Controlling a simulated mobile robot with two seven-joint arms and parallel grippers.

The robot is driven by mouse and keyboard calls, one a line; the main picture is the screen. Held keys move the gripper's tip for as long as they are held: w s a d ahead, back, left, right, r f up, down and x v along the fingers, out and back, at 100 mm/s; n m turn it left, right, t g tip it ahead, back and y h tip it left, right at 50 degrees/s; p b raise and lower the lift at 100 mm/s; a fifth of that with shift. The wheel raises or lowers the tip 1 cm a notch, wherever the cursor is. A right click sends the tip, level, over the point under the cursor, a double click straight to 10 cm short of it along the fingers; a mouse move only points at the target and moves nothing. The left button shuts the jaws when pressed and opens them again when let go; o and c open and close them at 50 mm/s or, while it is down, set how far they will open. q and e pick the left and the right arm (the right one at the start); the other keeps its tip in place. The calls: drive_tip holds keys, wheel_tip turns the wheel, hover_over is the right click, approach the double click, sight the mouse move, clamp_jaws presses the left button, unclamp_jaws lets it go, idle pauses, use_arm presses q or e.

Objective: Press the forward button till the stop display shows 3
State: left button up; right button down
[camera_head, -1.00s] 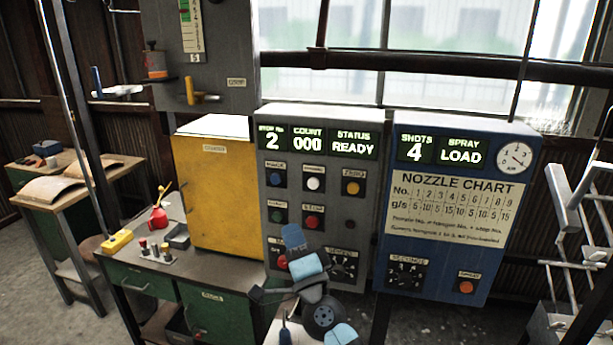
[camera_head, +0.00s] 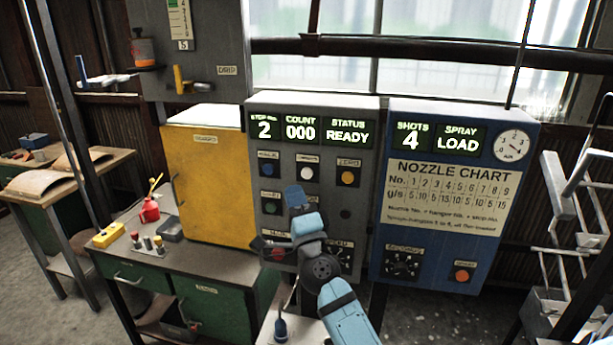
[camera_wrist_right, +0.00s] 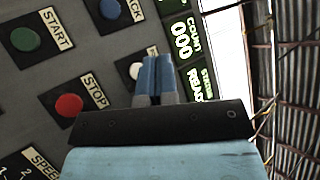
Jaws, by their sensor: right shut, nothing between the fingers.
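The grey control panel (camera_head: 358,190) has a stop display (camera_head: 264,129) reading 2. A white button (camera_head: 306,174) sits in its upper button row, between a blue button (camera_head: 267,169) and a yellow one (camera_head: 348,177). Their labels are too small to read surely in the head view. My right gripper (camera_head: 295,196) is shut and empty, just below the white button in the head view. In the right wrist view its blue fingertips (camera_wrist_right: 152,72) partly cover the white button (camera_wrist_right: 136,70); I cannot tell whether they touch it. My left gripper is not in view.
The count display (camera_head: 300,131) reads 000 and the status display (camera_head: 347,132) reads READY. In the right wrist view, a green START button (camera_wrist_right: 26,39) and red STOP button (camera_wrist_right: 69,105) are nearby. A blue spray panel (camera_head: 380,220) stands right, a yellow cabinet (camera_head: 210,190) left.

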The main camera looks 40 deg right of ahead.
sight(307, 174)
drive_tip(key=shift+w+d, duration=1.65)
drive_tip(key=shift+d, duration=0.3)
idle(0.6)
drive_tip(key=shift+w+d, duration=0.3)
